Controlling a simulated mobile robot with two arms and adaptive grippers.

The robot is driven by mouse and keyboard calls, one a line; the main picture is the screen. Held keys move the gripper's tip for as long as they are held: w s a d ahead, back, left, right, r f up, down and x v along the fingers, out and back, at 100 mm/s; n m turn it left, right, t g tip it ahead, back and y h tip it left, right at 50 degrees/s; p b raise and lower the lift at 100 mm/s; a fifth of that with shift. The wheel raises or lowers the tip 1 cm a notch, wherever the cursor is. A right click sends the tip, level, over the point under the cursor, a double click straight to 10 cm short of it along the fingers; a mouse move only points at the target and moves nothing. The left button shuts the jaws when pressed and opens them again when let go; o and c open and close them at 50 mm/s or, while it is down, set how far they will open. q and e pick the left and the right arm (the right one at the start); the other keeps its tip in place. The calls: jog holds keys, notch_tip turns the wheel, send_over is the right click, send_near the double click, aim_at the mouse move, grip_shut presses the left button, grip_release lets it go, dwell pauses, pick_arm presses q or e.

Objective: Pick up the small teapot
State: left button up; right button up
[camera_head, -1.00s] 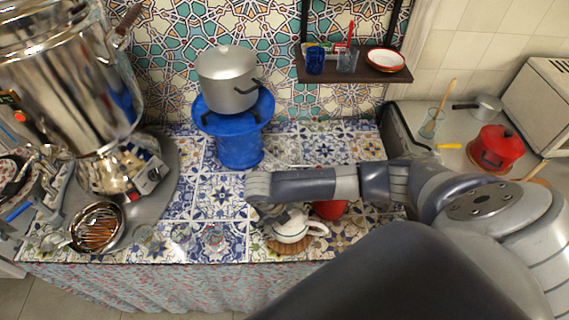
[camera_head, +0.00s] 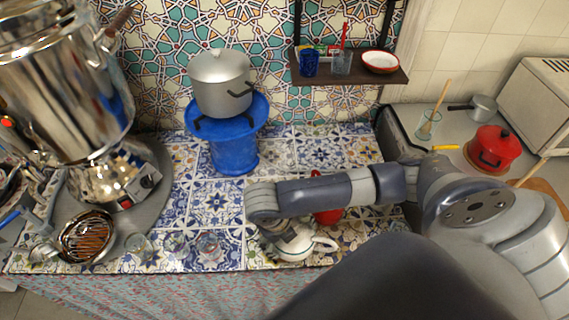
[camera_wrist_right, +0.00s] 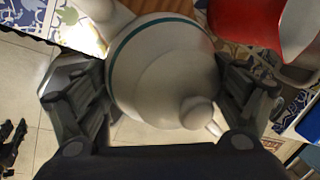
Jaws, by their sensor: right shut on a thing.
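The small teapot (camera_head: 299,246) is white with a dark green band. In the head view it is near the counter's front edge, its handle towards the right, partly covered by my right gripper (camera_head: 284,234). In the right wrist view the teapot (camera_wrist_right: 165,75) fills the space between the two fingers of my right gripper (camera_wrist_right: 158,80), which is shut on it. Its round lid knob faces the camera. My left gripper is not in the head view; a dark pronged shape at the wrist view's left edge may be it, too partial to tell.
A red object (camera_head: 328,214) stands close behind the teapot, under my right arm. Small glasses (camera_head: 207,245) stand to the left along the front edge. The large samovar (camera_head: 65,85) is far left. A blue stand (camera_head: 235,155) carries a grey pot (camera_head: 220,85). Tiled counter between is clear.

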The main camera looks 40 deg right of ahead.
jog(key=shift+s+a+r+b, duration=0.15)
jog(key=shift+s+a+b, duration=0.2)
jog(key=shift+s, duration=1.35)
jog(key=shift+s+a+r+b, duration=0.2)
jog(key=shift+s+a+b, duration=0.15)
jog(key=shift+s, duration=1.3)
jog(key=shift+s+a+r+b, duration=0.2)
jog(key=shift+s+a, duration=0.25)
jog(key=shift+s, duration=1.25)
